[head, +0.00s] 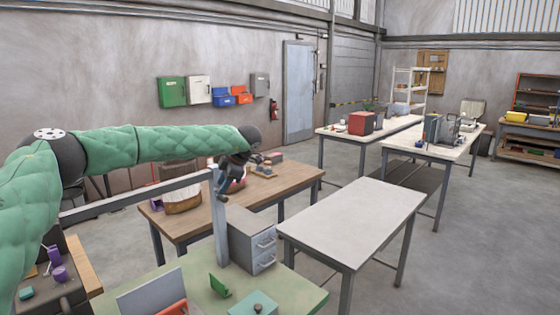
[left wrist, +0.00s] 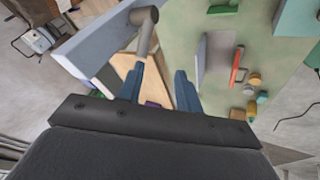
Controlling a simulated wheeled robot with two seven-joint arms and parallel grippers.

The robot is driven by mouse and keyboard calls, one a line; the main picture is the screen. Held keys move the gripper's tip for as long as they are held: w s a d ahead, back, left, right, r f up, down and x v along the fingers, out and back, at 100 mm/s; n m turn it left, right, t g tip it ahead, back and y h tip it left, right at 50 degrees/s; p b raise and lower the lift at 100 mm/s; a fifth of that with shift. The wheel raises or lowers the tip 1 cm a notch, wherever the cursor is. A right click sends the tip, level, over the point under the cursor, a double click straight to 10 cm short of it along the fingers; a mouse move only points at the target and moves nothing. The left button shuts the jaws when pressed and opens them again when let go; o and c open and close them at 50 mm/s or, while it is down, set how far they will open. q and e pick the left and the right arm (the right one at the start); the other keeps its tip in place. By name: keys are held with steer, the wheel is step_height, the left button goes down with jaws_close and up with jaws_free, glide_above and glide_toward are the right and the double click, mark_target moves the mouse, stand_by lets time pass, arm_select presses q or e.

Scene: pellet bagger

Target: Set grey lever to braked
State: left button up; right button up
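My left gripper (head: 224,192) hangs at the end of the green-sleeved arm, close to the top of a grey upright post (head: 221,235). In the left wrist view its two blue-grey fingers (left wrist: 160,88) are apart, with nothing between them. A grey round bar with a thicker end, which looks like the grey lever (left wrist: 145,42), stands just beyond the fingers, nearer the left one, beside a grey beam (left wrist: 88,42). The gripper does not visibly touch it. In the head view I cannot make the lever out, and its setting cannot be told. My right gripper is not in view.
The green bench (head: 300,296) holds a grey drawer unit (head: 250,240), a green block (head: 219,285), a teal box (head: 252,304) and an upright grey plate (head: 152,291). A brown table (head: 290,180) stands behind. A bare white table (head: 355,215) is to the right.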

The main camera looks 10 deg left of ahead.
arm_select(q)
steer(key=s+d+m+g+h, duration=0.35)
steer(key=s+d+h, duration=0.2)
steer(key=d, duration=0.25)
steer(key=s+d+r+m+g+h, duration=0.1)
steer(key=s+d+r+g+h, duration=0.1)
steer(key=d+r, duration=0.4)
steer(key=s+d+r+m+g+h, duration=0.1)
steer(key=s+d+r+g+h, duration=0.1)
steer(key=d+r, duration=0.4)
steer(key=shift+s+d+r+m+h, duration=0.15)
steer(key=shift+s+r+m+h, duration=0.2)
steer(key=shift+s+r+h, duration=0.55)
steer(key=shift+w+f+h, duration=0.2)
steer(key=shift+f+h, duration=0.05)
steer(key=shift+f, duration=0.05)
